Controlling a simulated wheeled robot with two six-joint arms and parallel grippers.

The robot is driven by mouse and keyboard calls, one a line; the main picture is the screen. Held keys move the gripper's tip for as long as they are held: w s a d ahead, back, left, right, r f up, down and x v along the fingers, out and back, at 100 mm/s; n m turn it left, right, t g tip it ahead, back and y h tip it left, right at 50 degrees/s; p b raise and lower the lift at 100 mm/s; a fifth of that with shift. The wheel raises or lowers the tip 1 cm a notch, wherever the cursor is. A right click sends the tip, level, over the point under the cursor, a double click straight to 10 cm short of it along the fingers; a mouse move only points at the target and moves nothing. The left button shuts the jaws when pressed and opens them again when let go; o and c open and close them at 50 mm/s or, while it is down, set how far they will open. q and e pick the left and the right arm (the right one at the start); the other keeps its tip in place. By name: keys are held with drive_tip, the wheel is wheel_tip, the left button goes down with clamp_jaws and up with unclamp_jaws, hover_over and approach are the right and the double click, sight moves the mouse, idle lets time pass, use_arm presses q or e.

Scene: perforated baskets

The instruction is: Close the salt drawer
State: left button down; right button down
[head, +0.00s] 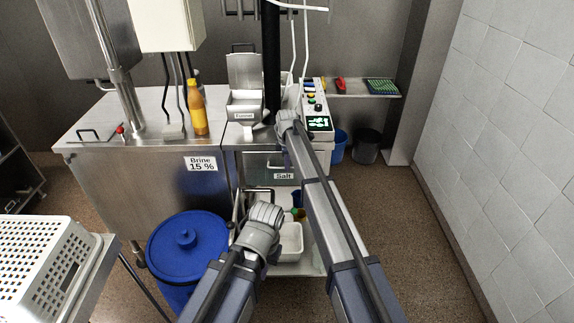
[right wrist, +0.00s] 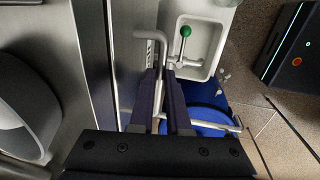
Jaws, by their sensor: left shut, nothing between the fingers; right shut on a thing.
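The salt drawer has a steel front with a "Salt" label (head: 284,176), under the counter in the head view. My right arm reaches over it, and the right gripper (head: 286,121) has its fingertips hidden there. In the right wrist view, the right gripper (right wrist: 160,74) is shut on a bent metal bar handle (right wrist: 150,35) at a steel front. How far the drawer stands out cannot be told. My left gripper (head: 264,216) is lower, in front of the cabinet, shut and empty. Its fingertips are mostly hidden.
A blue lidded barrel (head: 188,245) stands left of my left gripper. The counter (head: 150,105) holds an orange bottle (head: 198,112) and a control box (head: 317,120). Floor at right is clear.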

drive_tip(key=shift+w, duration=0.35)
drive_tip(key=c, duration=0.9)
unclamp_jaws()
drive_tip(key=shift+s+r, duration=0.1)
drive_tip(key=r+p, duration=0.3)
drive_tip(key=p, duration=0.1)
drive_tip(key=s+r+p, duration=0.1)
drive_tip(key=r+p, duration=0.2)
drive_tip(key=r, duration=0.1)
drive_tip(key=shift+s+r+p, duration=0.2)
drive_tip(key=shift+r+p, duration=0.05)
drive_tip(key=shift+p, duration=0.1)
